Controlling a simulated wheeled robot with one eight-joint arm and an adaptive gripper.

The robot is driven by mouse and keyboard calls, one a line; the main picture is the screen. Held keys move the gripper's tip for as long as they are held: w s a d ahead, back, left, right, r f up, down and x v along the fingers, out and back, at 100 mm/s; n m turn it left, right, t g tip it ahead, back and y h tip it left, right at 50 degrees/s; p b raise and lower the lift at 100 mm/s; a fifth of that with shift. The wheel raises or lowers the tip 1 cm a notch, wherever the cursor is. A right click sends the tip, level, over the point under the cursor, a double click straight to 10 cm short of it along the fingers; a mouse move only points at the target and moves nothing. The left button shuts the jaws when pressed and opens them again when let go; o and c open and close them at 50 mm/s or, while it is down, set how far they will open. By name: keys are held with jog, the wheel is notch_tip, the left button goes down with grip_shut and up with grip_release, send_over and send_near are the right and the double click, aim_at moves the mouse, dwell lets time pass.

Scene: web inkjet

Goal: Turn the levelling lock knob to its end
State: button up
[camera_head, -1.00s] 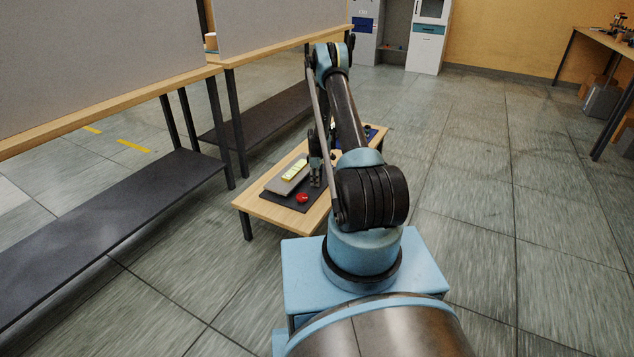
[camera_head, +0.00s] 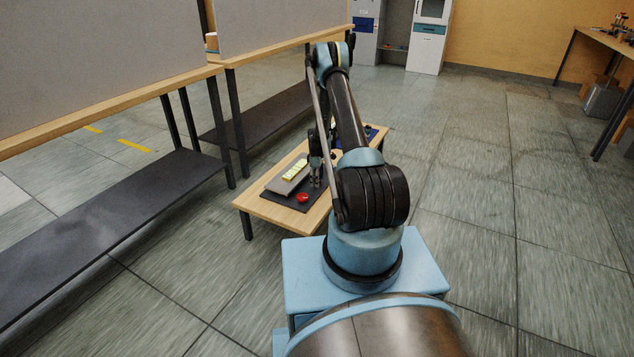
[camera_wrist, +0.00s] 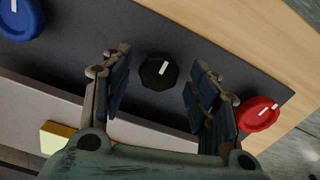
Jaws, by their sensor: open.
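A black knob (camera_wrist: 159,71) with a white mark sits on a dark panel (camera_wrist: 235,72) in the wrist view, between my gripper's fingers. My gripper (camera_wrist: 153,80) is open, with one finger on each side of the knob and a gap to each. A red knob (camera_wrist: 258,114) is just right of the right finger, and a blue knob (camera_wrist: 22,16) is at the upper left. In the head view my gripper (camera_head: 316,184) points down over the panel beside the red knob (camera_head: 302,197). The black knob cannot be made out there. No label tells which knob is the levelling lock.
A light grey raised plate (camera_head: 280,185) with yellow pieces (camera_head: 296,168) lies beside the gripper on the low wooden table (camera_head: 262,210). Tall grey boards on long benches with dark lower shelves (camera_head: 120,225) stand at left.

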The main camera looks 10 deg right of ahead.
notch_tip(320, 180, up, 12)
jog(key=shift+f, duration=0.15)
dwell(0.4)
jog(key=s+r+m, duration=0.2)
jog(key=s+r, duration=0.2)
jog(key=r, duration=0.6)
jog(key=s+r+m, duration=0.1)
jog(key=s+r, duration=0.4)
jog(key=r, duration=0.6)
jog(key=s+r+m+t, duration=0.1)
jog(key=s+r+m, duration=0.2)
jog(key=s+r, duration=1)
jog(key=s+r+m, duration=0.3)
jog(key=s, duration=1.5)
jog(key=s+f+m, duration=0.2)
jog(key=s+f, duration=0.1)
jog(key=s, duration=0.5)
jog(key=s+d+f+m+t, duration=0.1)
jog(key=s+f+m, duration=0.1)
jog(key=s, duration=0.7)
jog(key=shift+f, duration=0.8)
